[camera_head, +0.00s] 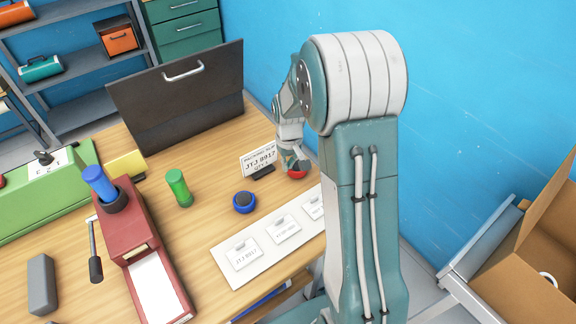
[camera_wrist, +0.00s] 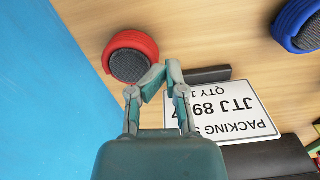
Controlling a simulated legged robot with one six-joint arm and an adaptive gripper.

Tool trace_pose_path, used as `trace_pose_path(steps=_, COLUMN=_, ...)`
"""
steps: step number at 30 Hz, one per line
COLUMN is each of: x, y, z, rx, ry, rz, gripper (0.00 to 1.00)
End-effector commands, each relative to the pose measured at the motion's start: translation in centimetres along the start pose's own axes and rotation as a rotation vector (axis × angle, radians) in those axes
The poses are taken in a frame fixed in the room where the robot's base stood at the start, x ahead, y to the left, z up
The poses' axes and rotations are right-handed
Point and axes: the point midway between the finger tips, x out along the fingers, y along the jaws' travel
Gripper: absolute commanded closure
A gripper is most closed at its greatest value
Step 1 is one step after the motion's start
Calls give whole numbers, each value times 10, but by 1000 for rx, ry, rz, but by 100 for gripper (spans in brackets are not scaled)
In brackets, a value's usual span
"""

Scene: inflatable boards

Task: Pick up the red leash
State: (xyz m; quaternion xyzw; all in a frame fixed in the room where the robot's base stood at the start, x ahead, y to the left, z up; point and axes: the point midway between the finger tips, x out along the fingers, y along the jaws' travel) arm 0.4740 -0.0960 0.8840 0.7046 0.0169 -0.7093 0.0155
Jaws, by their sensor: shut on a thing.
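The red leash (camera_head: 298,174) is a small round red coil with a dark centre, at the right side of the wooden table. My gripper (camera_head: 295,160) is over it, and its fingers hide part of it. In the wrist view the leash (camera_wrist: 122,42) is just beyond and left of the fingertips. My gripper (camera_wrist: 164,74) is shut there on the near right edge of the leash. I cannot tell whether the leash is clear of the table.
A packing slip sign (camera_head: 259,159) stands close beside the leash. A blue coil (camera_head: 244,202), a green cylinder (camera_head: 179,187) and a white label strip (camera_head: 264,244) lie nearby. A blue wall (camera_head: 470,110) and an open cardboard box (camera_head: 535,240) are at right.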

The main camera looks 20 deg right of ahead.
Motion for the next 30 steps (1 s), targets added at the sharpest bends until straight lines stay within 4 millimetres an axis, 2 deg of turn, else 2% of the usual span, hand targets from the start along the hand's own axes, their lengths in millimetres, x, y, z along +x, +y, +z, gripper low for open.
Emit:
trace_pose_path(steps=10, x=-52, y=5, z=43, rx=3, ry=7, rz=2, gripper=100)
trace_pose_path(steps=21, x=-77, y=7, z=103, rx=5, ry=7, rz=3, gripper=100)
trace_pose_path(steps=30, x=-86, y=8, z=126, rx=4, ry=5, rz=2, gripper=100)
